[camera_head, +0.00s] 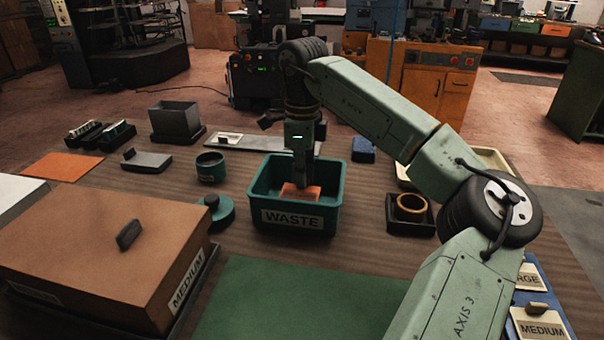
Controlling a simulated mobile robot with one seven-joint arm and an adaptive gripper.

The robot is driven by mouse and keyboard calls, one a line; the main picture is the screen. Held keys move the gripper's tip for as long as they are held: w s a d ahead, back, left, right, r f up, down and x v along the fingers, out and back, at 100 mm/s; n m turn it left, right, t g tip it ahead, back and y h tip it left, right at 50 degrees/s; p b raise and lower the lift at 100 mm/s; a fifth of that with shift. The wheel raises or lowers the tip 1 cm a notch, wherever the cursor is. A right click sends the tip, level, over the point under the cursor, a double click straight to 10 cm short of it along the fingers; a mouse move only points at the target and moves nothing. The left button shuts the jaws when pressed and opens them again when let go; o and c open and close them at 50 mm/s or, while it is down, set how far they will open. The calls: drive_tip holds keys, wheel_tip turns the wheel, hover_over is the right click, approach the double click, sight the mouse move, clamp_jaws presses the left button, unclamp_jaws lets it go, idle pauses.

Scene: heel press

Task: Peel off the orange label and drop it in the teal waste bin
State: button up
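The teal waste bin (263,217), marked WASTE, stands on the table in the middle of the view. The orange label (299,193) shows within the bin's opening, behind the front rim. My gripper (304,180) points down into the bin from above, its dark fingers close together right at the label. I cannot tell whether the fingers pinch the label or only touch it, nor whether the label rests on the bin's floor.
A brown box lid marked MEDIUM (95,240) fills the front left. A teal round lid (217,210) and a teal cup (210,168) stand left of the bin. A black tray with a ring (410,215) is at right. A green mat (300,300) lies clear in front.

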drive_tip(key=o, duration=0.5)
drive_tip(key=shift+o, duration=0.5)
drive_tip(key=o, duration=0.4)
drive_tip(key=shift+r+p, duration=1.85)
drive_tip(key=shift+r, duration=1.65)
